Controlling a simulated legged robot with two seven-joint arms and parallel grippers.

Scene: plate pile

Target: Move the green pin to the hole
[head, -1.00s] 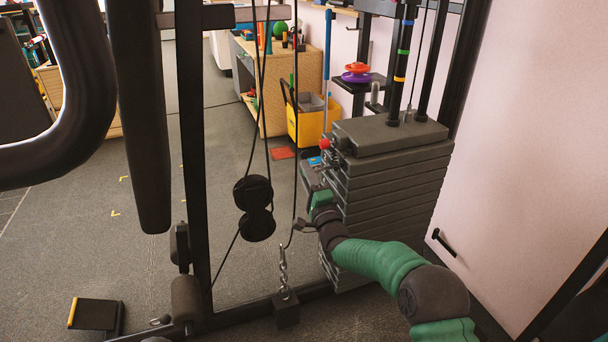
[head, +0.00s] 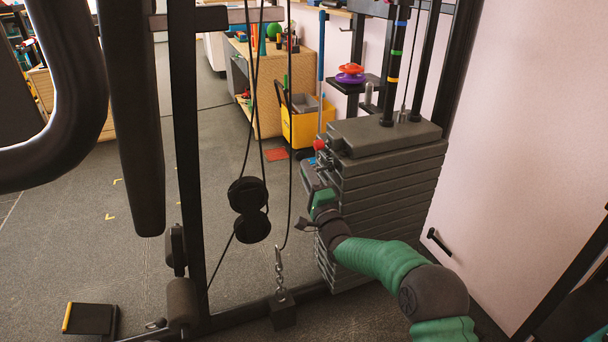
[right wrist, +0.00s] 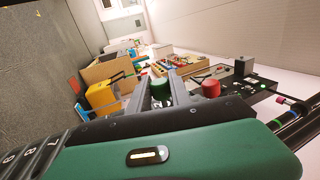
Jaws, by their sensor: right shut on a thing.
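The weight stack (head: 395,185) is a pile of dark grey plates at the centre right of the head view. My right gripper (head: 309,175) is beside the left face of the stack, below a red knob (head: 319,145). In the right wrist view my right gripper (right wrist: 163,98) is shut on the green pin (right wrist: 160,85), whose round green head shows between the fingers. The red knob (right wrist: 211,88) is right of the fingers there. The pin's far end and the hole are hidden. My left gripper is not in view.
Black cables run down past a double pulley (head: 249,210), left of the stack. A black upright post (head: 187,150) stands further left. A chain with a black block (head: 282,310) hangs low in front. A yellow bucket (head: 305,127) stands behind. A pale wall is at right.

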